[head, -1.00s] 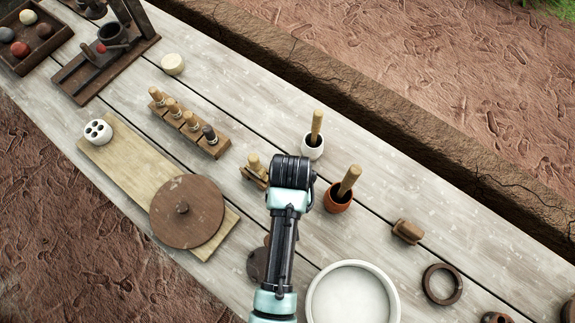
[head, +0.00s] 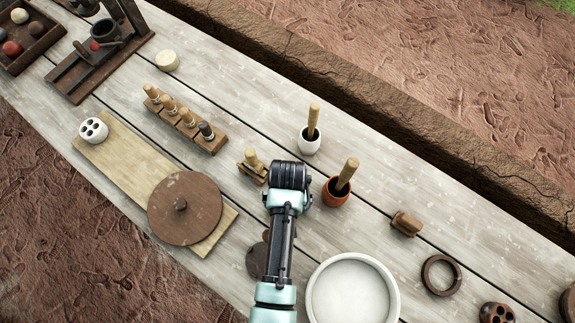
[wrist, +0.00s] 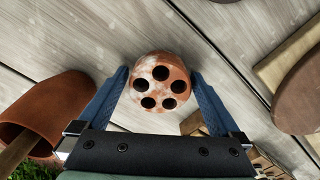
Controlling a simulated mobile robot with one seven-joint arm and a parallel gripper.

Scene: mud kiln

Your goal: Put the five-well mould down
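The five-well mould (wrist: 160,85) is a mottled red-brown clay piece with several dark round wells in its face, seen in the wrist view. It sits between the blue fingers of my gripper (wrist: 160,75), which close against its two sides. In the head view, my wrist and arm hide the mould and fingertips. My gripper is over the middle of the plank table, just left of the orange pot (head: 336,192).
A small wooden block with a peg (head: 253,167) stands close to the left of my wrist. A white basin (head: 312,300) is in front. A round lid (head: 185,208) lies on a board at left. A white pot (head: 309,142) stands behind.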

